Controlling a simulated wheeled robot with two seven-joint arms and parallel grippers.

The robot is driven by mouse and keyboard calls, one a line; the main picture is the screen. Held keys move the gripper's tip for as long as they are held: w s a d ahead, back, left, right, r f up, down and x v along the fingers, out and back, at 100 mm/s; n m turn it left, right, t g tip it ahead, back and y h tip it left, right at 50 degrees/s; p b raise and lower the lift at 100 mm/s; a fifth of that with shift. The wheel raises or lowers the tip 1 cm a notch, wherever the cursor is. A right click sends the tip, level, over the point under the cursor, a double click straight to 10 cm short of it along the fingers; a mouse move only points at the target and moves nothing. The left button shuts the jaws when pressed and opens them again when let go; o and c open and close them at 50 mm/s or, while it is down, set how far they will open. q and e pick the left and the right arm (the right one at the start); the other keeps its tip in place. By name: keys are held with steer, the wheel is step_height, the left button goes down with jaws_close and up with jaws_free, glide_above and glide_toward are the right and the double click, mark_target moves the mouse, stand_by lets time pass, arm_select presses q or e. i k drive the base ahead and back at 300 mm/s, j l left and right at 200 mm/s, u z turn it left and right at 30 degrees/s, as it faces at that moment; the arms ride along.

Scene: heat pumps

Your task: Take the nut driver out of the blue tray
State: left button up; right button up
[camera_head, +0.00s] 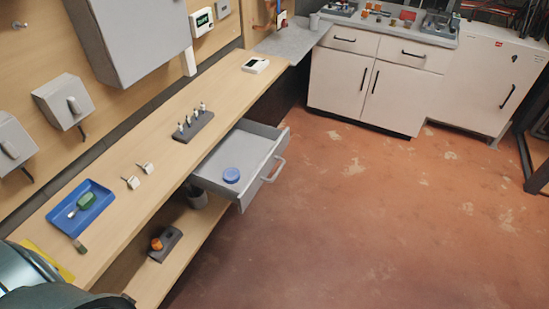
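The blue tray (98,188) lies on the wooden bench top at the left. A tool with a green handle and a short pale shaft, which looks like the nut driver (86,201), lies inside it. The handle points to the upper right and the shaft to the lower left. Neither of my grippers shows in this view. Only grey and dark parts, which seem to be mine, show at the lower left corner.
A small brush-like item (79,246) lies before the tray. Two small white fittings (139,175) and a dark rack (193,127) stand farther along the bench (160,150). An open drawer (210,168) holding a blue round item (231,175) juts out. The floor is clear.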

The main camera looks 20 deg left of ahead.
mark_target(88, 198)
steer(key=u, duration=2.1)
